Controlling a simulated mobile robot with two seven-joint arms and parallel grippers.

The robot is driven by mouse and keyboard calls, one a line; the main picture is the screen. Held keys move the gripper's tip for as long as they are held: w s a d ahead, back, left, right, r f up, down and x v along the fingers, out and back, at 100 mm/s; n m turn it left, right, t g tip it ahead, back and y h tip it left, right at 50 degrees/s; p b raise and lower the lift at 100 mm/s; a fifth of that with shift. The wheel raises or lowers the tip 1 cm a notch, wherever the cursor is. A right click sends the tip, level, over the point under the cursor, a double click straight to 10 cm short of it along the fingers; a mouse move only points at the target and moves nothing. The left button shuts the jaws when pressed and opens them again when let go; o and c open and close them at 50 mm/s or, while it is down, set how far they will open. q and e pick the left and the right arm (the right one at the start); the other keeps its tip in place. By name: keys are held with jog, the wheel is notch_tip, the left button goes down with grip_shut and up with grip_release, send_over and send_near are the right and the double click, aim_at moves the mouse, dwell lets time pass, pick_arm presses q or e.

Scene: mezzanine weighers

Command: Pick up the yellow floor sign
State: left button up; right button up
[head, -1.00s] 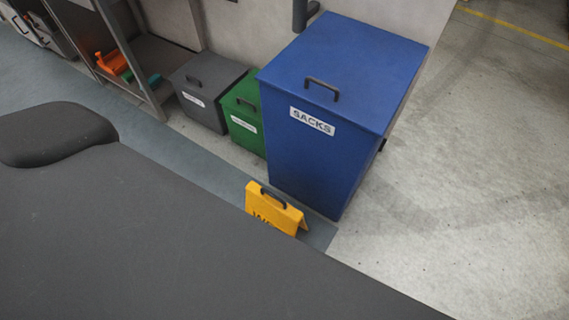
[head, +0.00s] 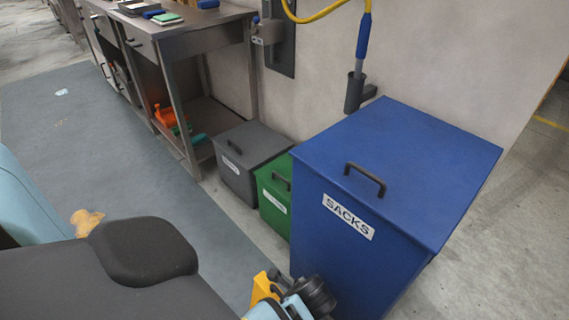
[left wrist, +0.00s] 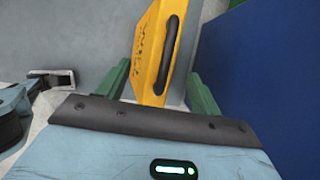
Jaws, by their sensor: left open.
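The yellow floor sign (head: 262,288) stands on the floor by the front of the blue sacks bin at the bottom of the head view. My own body and light blue wrist hide part of it. In the left wrist view the sign (left wrist: 148,50) shows its black handle (left wrist: 169,55) and some dark lettering. My left gripper (left wrist: 157,72) is open, its green fingers to the left and right of the sign's handle end. I cannot tell whether either finger touches it. My right gripper cannot be made out.
The blue SACKS bin (head: 345,215) stands close to the sign. A green bin (head: 271,200) and a grey bin (head: 243,172) line the wall, beside a metal workbench (head: 190,70). A tan patch (head: 87,221) shows at left. The grey floor mat (head: 110,150) is mostly clear.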

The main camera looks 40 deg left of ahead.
pick_arm(q)
jog(key=shift+x, duration=0.95)
jog(key=shift+f+b, duration=0.1)
jog(key=shift+b, duration=0.2)
jog(key=b+x, duration=0.1)
jog(key=x, duration=0.2)
jog(key=b+x, duration=0.1)
jog(key=x, duration=0.1)
jog(key=shift+w+d+f+b, duration=0.2)
jog(key=shift+d+b, duration=0.05)
jog(key=shift+b, duration=0.05)
jog(key=c, duration=0.4)
grip_shut()
jog(key=shift+r, duration=0.1)
